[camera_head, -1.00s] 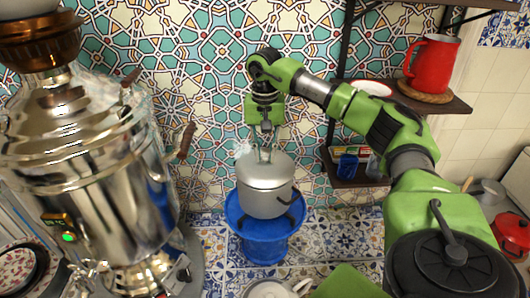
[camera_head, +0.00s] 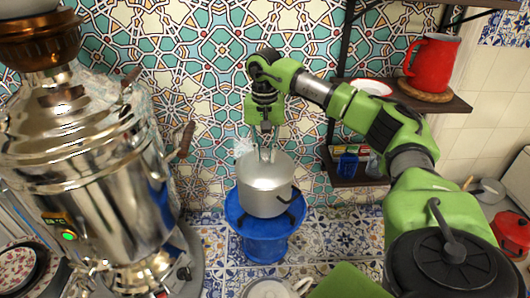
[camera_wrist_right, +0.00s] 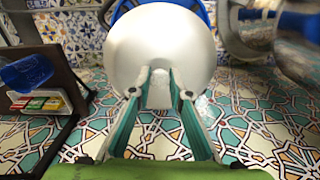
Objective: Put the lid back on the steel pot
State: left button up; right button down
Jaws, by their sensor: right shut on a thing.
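The steel pot (camera_head: 264,203) stands upright on a blue stand (camera_head: 262,248) in the middle of the head view. Its grey domed lid (camera_head: 270,172) is over its mouth and looks about level. I cannot tell whether the rim sits fully flush. My right gripper (camera_head: 267,156) reaches down from above, shut on the lid's knob. In the right wrist view the round lid (camera_wrist_right: 180,45) fills the top middle, and the two fingers (camera_wrist_right: 160,88) close on its knob. My left gripper is not in view.
A large shiny samovar (camera_head: 85,150) stands close on the left, its handle pointing toward the pot. A wall shelf (camera_head: 430,103) with a red jug (camera_head: 433,64) is on the right. A white teapot (camera_head: 275,288) is at the front. The tiled wall is close behind.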

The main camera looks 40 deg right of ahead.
dwell(0.4)
jog(key=c, duration=1.3)
grip_release()
jog(key=shift+r, duration=0.1)
jog(key=shift+r, duration=3.4)
grip_shut()
jog(key=shift+f, duration=0.15)
